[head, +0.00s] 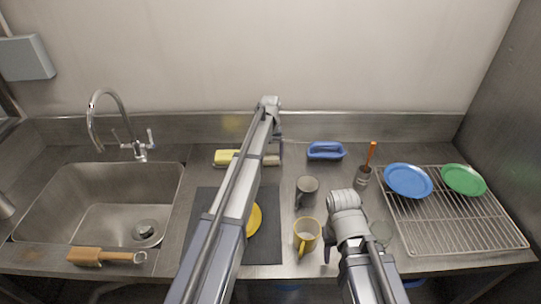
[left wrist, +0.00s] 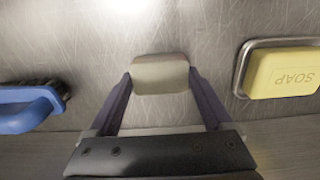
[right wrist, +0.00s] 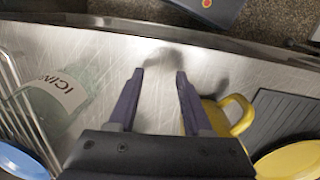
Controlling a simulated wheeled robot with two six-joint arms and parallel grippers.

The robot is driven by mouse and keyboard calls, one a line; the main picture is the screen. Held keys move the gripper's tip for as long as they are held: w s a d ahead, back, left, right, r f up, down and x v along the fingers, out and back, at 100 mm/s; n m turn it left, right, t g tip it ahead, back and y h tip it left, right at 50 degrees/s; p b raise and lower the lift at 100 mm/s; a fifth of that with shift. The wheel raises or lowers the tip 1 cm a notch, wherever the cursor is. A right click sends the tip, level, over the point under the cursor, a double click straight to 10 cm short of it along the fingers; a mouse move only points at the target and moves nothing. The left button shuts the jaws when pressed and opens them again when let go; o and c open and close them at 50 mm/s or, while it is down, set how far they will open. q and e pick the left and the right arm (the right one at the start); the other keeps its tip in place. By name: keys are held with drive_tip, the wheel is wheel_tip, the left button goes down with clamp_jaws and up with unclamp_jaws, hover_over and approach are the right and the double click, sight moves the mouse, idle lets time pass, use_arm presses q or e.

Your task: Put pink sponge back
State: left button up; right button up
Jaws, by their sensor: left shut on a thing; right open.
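The sponge (left wrist: 160,74) is a small block, pale beige with a faint pinkish-brown edge in this light. My left gripper (left wrist: 160,80) is shut on it, with a purple finger at each side. In the head view the sponge (head: 271,160) shows near the back of the counter, right of the yellow soap (head: 227,156) in its metal dish. I cannot tell whether it touches the counter.
A blue-handled brush (head: 325,151) and a dark mug (head: 307,187) stand to the right of my left gripper. A dark mat (head: 264,249) holds a yellow plate (head: 254,218). A wire rack (head: 450,225) with blue and green plates is at right, a sink (head: 105,190) at left.

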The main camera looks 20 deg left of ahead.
sight(271, 156)
use_arm(q)
drive_tip(key=o, duration=1)
drive_tip(key=shift+c, duration=0.2)
drive_tip(key=shift+r, duration=0.1)
use_arm(e)
drive_tip(key=shift+r, duration=0.1)
use_arm(q)
wheel_tip(271, 156, up, 12)
drive_tip(key=p, duration=1.3)
drive_tip(key=s+d+m, duration=0.2)
drive_tip(key=s+d, duration=0.3)
drive_tip(key=s, duration=0.7)
drive_tip(key=s+d+m, duration=0.2)
drive_tip(key=s+d, duration=0.4)
drive_tip(key=s, duration=0.6)
drive_tip(key=s+d+m+y, duration=0.1)
drive_tip(key=s+d+m, duration=0.2)
drive_tip(key=s, duration=0.9)
drive_tip(key=d, duration=0.2)
drive_tip(key=shift+s+d, duration=0.15)
drive_tip(key=shift+d, duration=0.25)
use_arm(e)
wheel_tip(271, 156, up, 12)
use_arm(q)
drive_tip(key=shift+r, duration=0.1)
